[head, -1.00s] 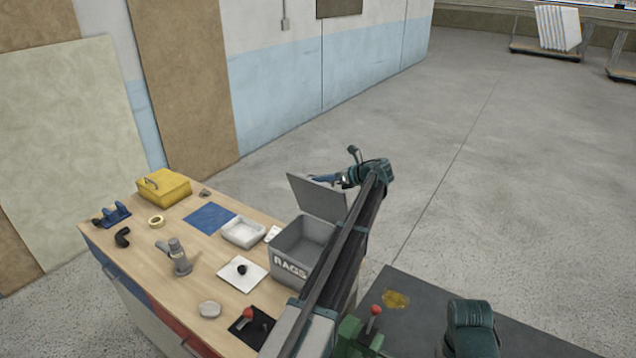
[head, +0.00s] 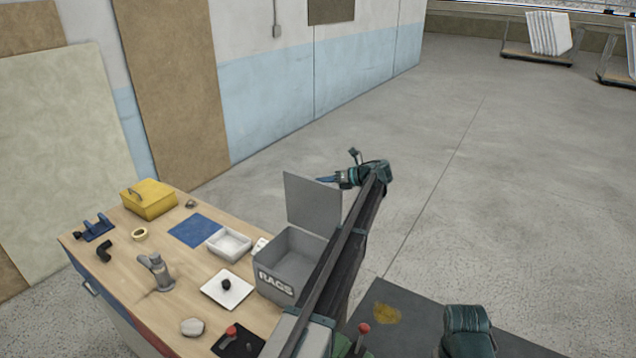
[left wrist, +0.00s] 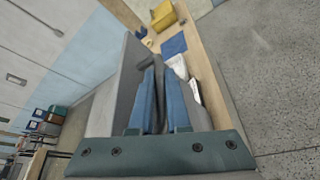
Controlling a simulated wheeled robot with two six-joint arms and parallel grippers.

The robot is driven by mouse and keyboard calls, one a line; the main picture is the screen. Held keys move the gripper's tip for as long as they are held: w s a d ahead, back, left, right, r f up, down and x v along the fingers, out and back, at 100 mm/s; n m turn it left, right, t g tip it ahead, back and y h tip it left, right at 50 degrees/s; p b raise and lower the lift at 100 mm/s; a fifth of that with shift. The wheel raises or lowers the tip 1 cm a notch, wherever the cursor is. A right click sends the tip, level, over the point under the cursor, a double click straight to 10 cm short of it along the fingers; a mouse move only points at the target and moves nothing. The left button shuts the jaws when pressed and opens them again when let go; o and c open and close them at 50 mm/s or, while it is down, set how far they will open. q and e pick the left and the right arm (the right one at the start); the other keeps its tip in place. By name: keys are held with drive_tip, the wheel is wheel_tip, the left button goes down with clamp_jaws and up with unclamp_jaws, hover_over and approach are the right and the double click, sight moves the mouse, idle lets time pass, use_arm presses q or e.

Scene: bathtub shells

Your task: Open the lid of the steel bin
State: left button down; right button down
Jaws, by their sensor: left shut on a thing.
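The steel bin (head: 277,284) is a grey open-topped box marked RAGS at the right end of the wooden bench. Its flat grey lid (head: 311,204) stands up from the back of the bin, roughly upright, and the inside shows. My left gripper (head: 322,179) has blue fingers and is shut on the lid near its upper right edge. The left wrist view shows the two blue fingers (left wrist: 162,98) close together against the grey lid (left wrist: 122,92). My left arm hides the bin's right side. My right gripper is not in view.
A white tray (head: 246,245), a blue mat (head: 195,230), a yellow box (head: 149,200) and a grey tap-like fitting (head: 158,273) stand on the bench (head: 130,260). A dark table (head: 415,330) is at the lower right. The floor behind the bin is clear.

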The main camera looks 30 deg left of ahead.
use_arm(q)
drive_tip(key=c, duration=1.2)
unclamp_jaws()
drive_tip(key=shift+o, duration=0.2)
drive_tip(key=shift+d+r, duration=0.1)
drive_tip(key=shift+d, duration=0.1)
drive_tip(key=p+v, duration=0.4)
drive_tip(key=v, duration=0.9)
drive_tip(key=shift+d+p, duration=0.2)
drive_tip(key=shift+p, duration=0.15)
drive_tip(key=shift+w, duration=0.1)
